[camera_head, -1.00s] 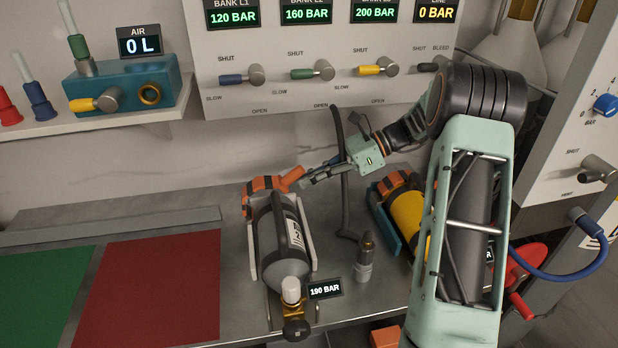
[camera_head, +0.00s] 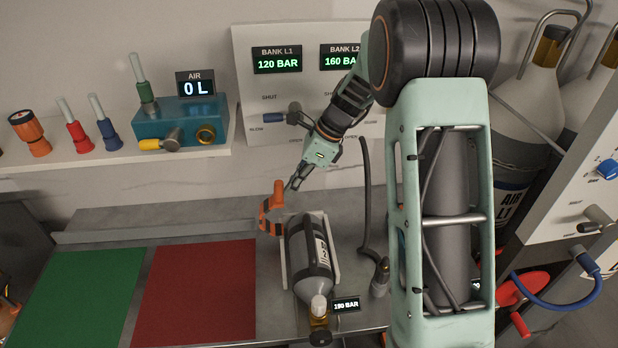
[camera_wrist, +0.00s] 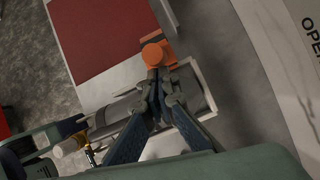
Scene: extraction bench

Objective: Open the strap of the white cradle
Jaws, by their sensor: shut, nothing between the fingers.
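The white cradle (camera_head: 335,262) lies on the bench with a dark grey cylinder (camera_head: 309,258) in it. The cradle's orange strap (camera_head: 270,212) stands up at the cradle's far left side, its lever end pointing upward. The cylinder's far end looks clear of the strap in the head view. My gripper (camera_head: 294,186) is shut and empty, with its fingertips just right of the strap's upright end. In the wrist view, the fingertips (camera_wrist: 154,80) are in front of the orange strap (camera_wrist: 153,52) and hide part of it; I cannot tell whether they touch.
A small 190 BAR display (camera_head: 345,305) sits by the cylinder's valve. A dark hose (camera_head: 366,200) rises at the right of the cradle. Red (camera_head: 200,290) and green (camera_head: 85,295) mats lie clear at the left. The valve panel (camera_head: 248,90) stands behind.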

